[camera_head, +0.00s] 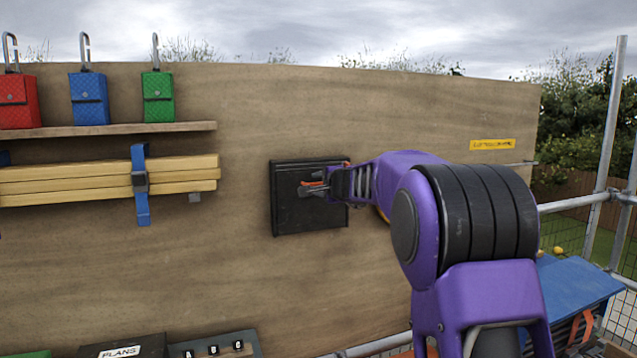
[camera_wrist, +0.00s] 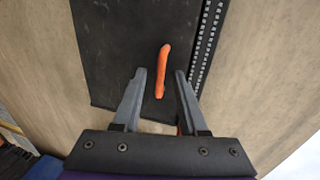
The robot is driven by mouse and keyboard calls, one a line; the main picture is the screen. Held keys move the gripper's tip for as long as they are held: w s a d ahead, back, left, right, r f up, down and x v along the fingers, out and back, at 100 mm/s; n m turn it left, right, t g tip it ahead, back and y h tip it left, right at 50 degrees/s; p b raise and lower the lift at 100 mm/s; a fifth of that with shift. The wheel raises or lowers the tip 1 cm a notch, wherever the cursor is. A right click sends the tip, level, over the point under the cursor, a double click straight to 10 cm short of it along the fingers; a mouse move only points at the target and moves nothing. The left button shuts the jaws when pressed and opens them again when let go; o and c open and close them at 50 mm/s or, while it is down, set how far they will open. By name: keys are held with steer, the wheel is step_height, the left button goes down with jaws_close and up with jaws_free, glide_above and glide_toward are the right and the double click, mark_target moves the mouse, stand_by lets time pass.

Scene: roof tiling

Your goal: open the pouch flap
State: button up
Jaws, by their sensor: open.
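A black pouch (camera_head: 300,218) is mounted flat on the wooden board, with its front closed over in the head view. In the wrist view the pouch (camera_wrist: 105,50) shows a dark face and a strip with pale dots (camera_wrist: 208,40) along its right side. An orange pull tab (camera_wrist: 163,65) stands out from that face. My gripper (camera_head: 308,189) is at the pouch front, beside the orange tab. In the wrist view my gripper (camera_wrist: 160,73) is open, with the tab between and slightly beyond its fingertips. I cannot tell whether either finger touches the tab.
Left of the pouch, a shelf (camera_head: 120,129) carries red, blue and green pouches with hooks. Below it, timber battens (camera_head: 70,180) are held by a blue strap (camera_head: 141,205). A yellow label (camera_head: 492,144) is at right. Scaffold poles (camera_head: 606,130) stand at far right. The board around the pouch is clear.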

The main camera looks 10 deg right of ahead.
jaws_close()
stand_by(1.5)
